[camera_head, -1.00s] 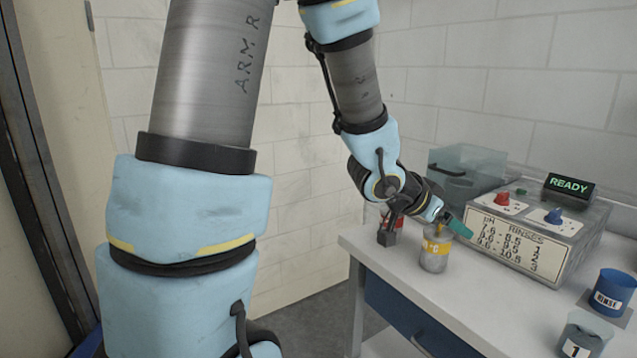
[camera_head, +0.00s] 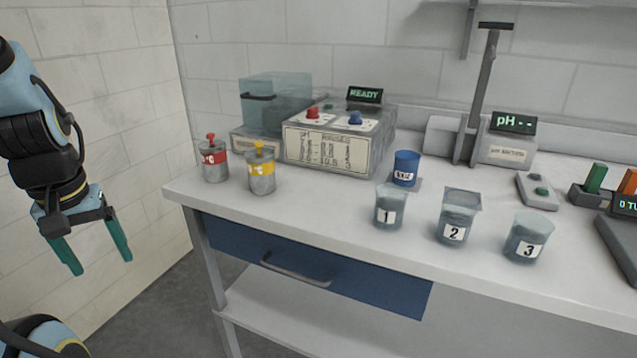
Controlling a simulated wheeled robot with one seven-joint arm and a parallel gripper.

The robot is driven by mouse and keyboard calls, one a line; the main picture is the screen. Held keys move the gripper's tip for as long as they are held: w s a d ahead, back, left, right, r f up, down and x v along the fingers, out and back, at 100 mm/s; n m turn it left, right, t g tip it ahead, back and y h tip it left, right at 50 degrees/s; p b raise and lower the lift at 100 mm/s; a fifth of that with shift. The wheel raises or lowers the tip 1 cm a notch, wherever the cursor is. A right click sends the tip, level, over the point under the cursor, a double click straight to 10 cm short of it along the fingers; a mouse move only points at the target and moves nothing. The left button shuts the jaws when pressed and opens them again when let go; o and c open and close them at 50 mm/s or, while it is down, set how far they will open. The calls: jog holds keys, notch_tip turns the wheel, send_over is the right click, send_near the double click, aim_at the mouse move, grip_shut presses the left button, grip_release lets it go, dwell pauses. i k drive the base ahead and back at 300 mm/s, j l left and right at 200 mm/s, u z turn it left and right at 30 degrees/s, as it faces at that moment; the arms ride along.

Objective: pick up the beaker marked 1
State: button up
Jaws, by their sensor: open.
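The beaker marked 1 (camera_head: 389,207) stands upright near the front edge of the table, a clear grey vessel with a white label. The beaker marked 2 (camera_head: 456,217) and the beaker marked 3 (camera_head: 527,238) stand to its right in a row. My gripper (camera_head: 98,263) hangs at the far left, off the table, its two green fingers pointing down. It is open and empty, well to the left of the beaker marked 1.
A blue rinse cup (camera_head: 406,167) stands just behind beaker 1. A red-banded canister (camera_head: 214,160) and a yellow-banded canister (camera_head: 261,172) stand at the table's left end. The washer box reading READY (camera_head: 341,145) and the pH meter (camera_head: 508,145) are behind. Table (camera_head: 310,214) space left of beaker 1 is clear.

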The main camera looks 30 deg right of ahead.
aim_at(391, 200)
jog(key=k+l+u, duration=0.4)
jog(key=k, duration=0.3)
jog(key=k+l+u, duration=0.2)
jog(key=k, duration=0.15)
